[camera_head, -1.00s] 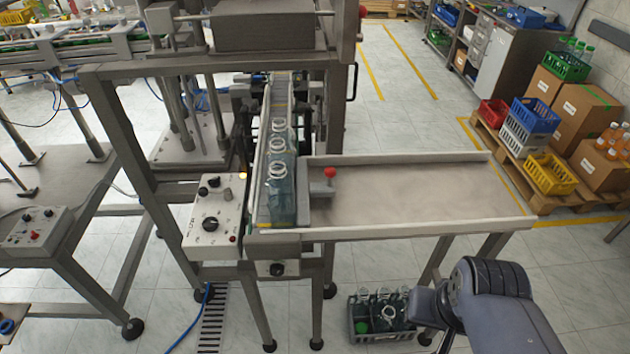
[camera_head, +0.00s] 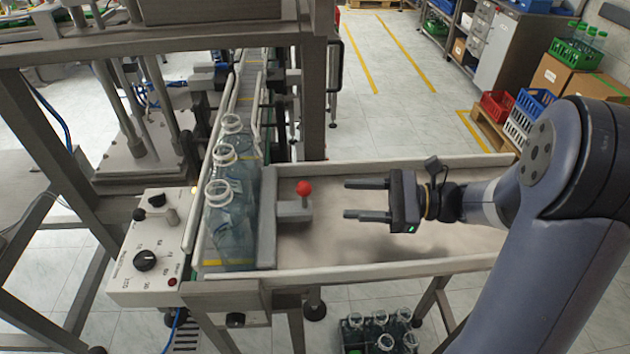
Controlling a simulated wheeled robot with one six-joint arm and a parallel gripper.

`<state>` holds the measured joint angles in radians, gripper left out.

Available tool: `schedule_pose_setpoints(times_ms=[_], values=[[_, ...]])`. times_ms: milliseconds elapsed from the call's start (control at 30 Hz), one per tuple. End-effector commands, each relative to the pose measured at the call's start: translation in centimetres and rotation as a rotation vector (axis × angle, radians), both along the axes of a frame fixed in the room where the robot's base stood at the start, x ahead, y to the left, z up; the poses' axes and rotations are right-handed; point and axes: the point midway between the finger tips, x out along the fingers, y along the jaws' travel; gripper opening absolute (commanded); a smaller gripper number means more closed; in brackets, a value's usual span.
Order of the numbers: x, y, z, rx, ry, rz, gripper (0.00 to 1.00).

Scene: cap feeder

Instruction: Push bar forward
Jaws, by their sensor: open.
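The grey push bar (camera_head: 267,219) stands on the left part of the tray, along the conveyor's right side. A short arm with a red knob (camera_head: 304,187) sticks out from its right side. My gripper (camera_head: 366,200) is over the tray to the right of the knob. Its two fingers point left, apart from each other, with nothing between them. A gap separates the fingertips from the knob. Several clear bottles (camera_head: 222,222) stand in a row on the conveyor, left of the bar.
The tray (camera_head: 350,265) has low raised rims, and its right part lies under my arm. A control box (camera_head: 148,255) with knobs is at the left. A crate of bottles (camera_head: 378,335) stands on the floor below. Frame posts (camera_head: 316,90) rise behind the tray.

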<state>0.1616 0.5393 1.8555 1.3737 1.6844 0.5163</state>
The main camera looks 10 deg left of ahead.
Motion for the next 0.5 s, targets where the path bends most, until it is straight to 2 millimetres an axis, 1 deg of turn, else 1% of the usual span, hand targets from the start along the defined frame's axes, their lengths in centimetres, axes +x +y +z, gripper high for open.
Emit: schedule_pose_setpoints(times_ms=[33,100,233,367,500], values=[[0.5,-0.1,-0.3,0.023,0.013,-0.011,0.48],[0.9,-0.1,-0.2,0.044,0.023,-0.018,0.48],[1.0,0.9,0.0,0.052,0.025,-0.019,0.48],[0.8,2.8,0.1,0.05,0.025,-0.018,0.48],[0.7,5.4,0.1,0.05,0.025,-0.016,0.48]])
